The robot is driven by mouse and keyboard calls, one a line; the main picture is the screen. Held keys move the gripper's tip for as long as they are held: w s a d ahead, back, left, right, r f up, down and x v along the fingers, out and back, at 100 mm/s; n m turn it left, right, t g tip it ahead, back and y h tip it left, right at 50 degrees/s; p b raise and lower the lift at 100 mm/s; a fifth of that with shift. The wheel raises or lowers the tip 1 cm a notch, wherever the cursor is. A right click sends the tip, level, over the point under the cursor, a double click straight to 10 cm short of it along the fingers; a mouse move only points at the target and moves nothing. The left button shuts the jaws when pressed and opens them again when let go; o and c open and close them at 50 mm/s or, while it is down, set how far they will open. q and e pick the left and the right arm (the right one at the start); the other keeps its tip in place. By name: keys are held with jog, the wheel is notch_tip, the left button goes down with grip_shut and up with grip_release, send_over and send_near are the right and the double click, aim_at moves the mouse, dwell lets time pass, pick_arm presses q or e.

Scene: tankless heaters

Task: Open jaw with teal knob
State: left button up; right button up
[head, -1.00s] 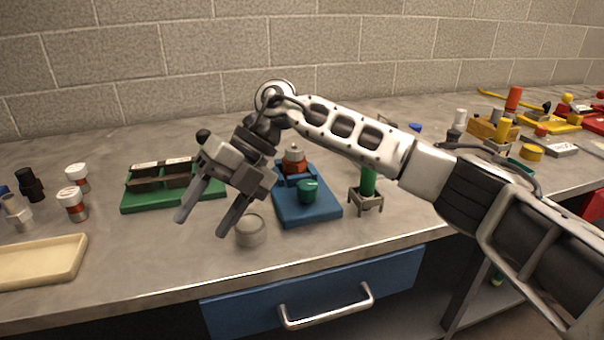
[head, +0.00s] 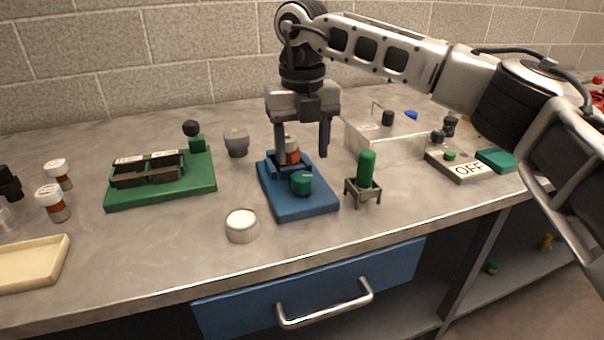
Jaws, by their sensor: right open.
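The teal knob (head: 302,183) sits on the front part of a blue base (head: 290,208) on the bench. Behind the knob, a blue jaw stands around an orange-and-white bottle (head: 292,150); whether the jaw is open or shut on it I cannot tell. My right gripper (head: 302,160) points down above the blue base, fingers apart and empty. Its left finger overlaps the bottle in the picture; whether they touch I cannot tell. My left gripper is out of view.
A green cylinder on a small stand (head: 366,172) is close to the right. A round white-topped pot (head: 242,225) is at front left. Bare bench lies between the pot and cream tray (head: 30,265).

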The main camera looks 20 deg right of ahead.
aim_at(302, 175)
notch_tip(302, 175, down, 6)
jog(key=shift+r, duration=0.1)
jog(key=c, duration=1)
